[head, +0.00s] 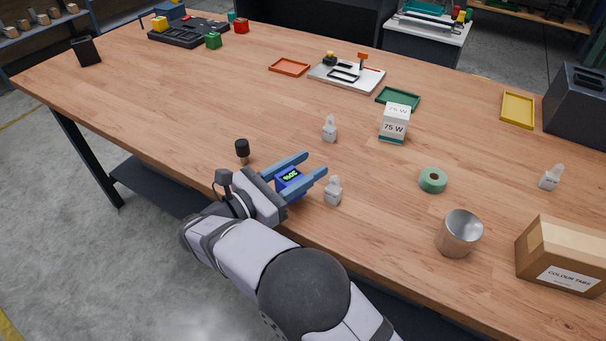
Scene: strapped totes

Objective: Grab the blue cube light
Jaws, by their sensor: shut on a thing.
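A small blue cube light (291,184) with a dark face and glowing green characters is near the front edge of the wooden table. My gripper (308,170) has its two blue fingers on either side of the cube and is shut on it. The fingertips reach past the cube to the right. Part of the cube is hidden by the fingers. I cannot tell whether it touches the table.
A small white bottle (333,191) stands close right of the fingertips, another (329,129) behind. A black-topped knob (242,150) stands left of my gripper. A white box (395,123), green tape roll (433,180), metal cup (459,233) and cardboard box (562,256) are rightward. The left-middle table is clear.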

